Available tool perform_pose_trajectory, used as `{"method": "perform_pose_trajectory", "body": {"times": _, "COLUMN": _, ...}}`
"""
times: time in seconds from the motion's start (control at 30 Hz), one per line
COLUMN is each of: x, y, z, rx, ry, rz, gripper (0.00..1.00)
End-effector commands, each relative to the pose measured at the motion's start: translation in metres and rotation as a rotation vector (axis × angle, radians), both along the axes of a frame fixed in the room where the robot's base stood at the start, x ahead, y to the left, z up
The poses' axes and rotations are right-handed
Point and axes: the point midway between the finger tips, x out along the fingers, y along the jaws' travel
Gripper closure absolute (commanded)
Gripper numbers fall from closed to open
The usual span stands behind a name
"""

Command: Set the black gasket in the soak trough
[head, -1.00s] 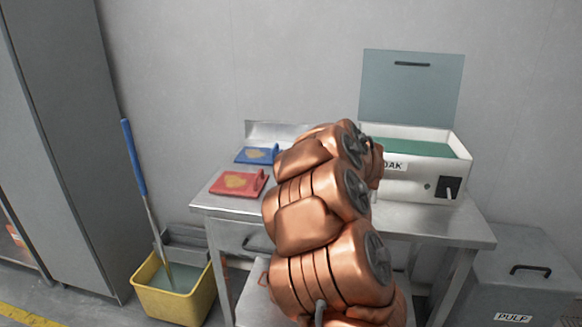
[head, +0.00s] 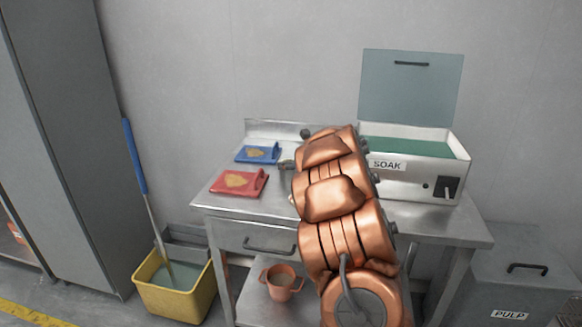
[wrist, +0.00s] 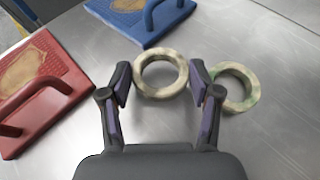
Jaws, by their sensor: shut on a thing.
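In the wrist view, my gripper (wrist: 160,68) is shut on a cream, mottled ring (wrist: 161,94), one finger on each side, low over the steel table. A second mottled ring (wrist: 253,88), tinged green, lies just right of the right finger. No black gasket shows in either view. The soak trough (head: 415,182) is the white box marked SOAK at the right of the table in the head view. Its lid (head: 411,88) stands open and green shows inside.
A red pad with a handle (head: 238,183) and a blue one (head: 257,154) lie on the table's left (head: 222,208). A yellow bucket (head: 175,300) with a mop is left, a grey PULP bin (head: 530,290) right.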

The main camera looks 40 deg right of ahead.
Motion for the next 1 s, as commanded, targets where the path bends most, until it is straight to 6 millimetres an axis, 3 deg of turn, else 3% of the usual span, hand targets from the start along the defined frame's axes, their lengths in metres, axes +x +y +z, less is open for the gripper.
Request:
{"method": "perform_pose_trajectory", "body": {"times": 0.1, "x": 0.0005, "y": 0.0006, "z": -0.0097, "rx": 0.001, "ry": -0.001, "rz": 0.001, "gripper": 0.64}}
{"method": "perform_pose_trajectory", "body": {"times": 0.57, "x": 0.0002, "y": 0.0002, "z": -0.0146, "rx": -0.002, "ry": -0.002, "rz": 0.001, "gripper": 0.64}}
{"method": "perform_pose_trajectory", "body": {"times": 0.6, "x": 0.0001, "y": 0.0003, "z": -0.0139, "rx": -0.002, "ry": -0.002, "rz": 0.001, "gripper": 0.35}}
{"method": "perform_pose_trajectory", "body": {"times": 0.67, "x": 0.0001, "y": 0.0003, "z": -0.0134, "rx": -0.002, "ry": -0.002, "rz": 0.001, "gripper": 0.29}}
{"method": "perform_pose_trajectory", "body": {"times": 1.0, "x": 0.0001, "y": 0.0004, "z": -0.0127, "rx": -0.002, "ry": -0.002, "rz": 0.001, "gripper": 0.27}}
